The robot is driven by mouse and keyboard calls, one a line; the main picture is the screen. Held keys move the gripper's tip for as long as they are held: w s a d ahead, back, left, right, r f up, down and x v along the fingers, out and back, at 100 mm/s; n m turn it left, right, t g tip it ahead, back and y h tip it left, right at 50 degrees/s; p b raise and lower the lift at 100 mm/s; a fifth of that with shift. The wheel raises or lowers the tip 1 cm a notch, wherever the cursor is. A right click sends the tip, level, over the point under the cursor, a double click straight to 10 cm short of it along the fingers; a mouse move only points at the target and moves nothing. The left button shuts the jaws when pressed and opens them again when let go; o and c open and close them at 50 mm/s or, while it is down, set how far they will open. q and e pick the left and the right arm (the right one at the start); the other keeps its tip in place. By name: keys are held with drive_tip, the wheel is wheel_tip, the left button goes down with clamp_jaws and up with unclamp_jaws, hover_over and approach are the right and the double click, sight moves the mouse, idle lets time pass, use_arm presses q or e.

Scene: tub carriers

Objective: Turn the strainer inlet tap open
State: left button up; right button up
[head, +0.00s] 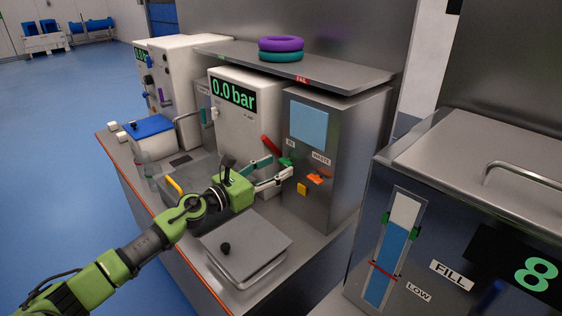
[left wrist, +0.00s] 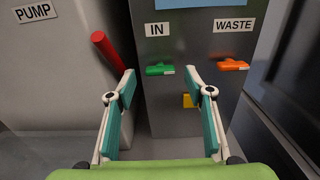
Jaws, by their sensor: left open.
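The strainer is a grey metal cabinet (head: 310,190) with a pale blue window. Its inlet tap, a green handle under the label IN, shows in the head view (head: 286,161) and in the left wrist view (left wrist: 159,70). The handle lies level across the panel. My left gripper (head: 281,166) is open in front of the tap. In the left wrist view the green handle appears between the two spread fingertips (left wrist: 159,84), and the fingers look clear of it. My right gripper is in neither view.
An orange WASTE tap (left wrist: 232,64) sits right of the green one, with a yellow part (left wrist: 189,100) below. A red lever (left wrist: 107,49) stands at the left beside the pump. A lidded metal box (head: 246,245) lies below my left arm.

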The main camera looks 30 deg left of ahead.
sight(286, 162)
use_arm(q)
drive_tip(key=shift+x, duration=0.95)
drive_tip(key=shift+w+d, duration=0.15)
drive_tip(key=shift+w, duration=0.2)
drive_tip(key=c, duration=1.1)
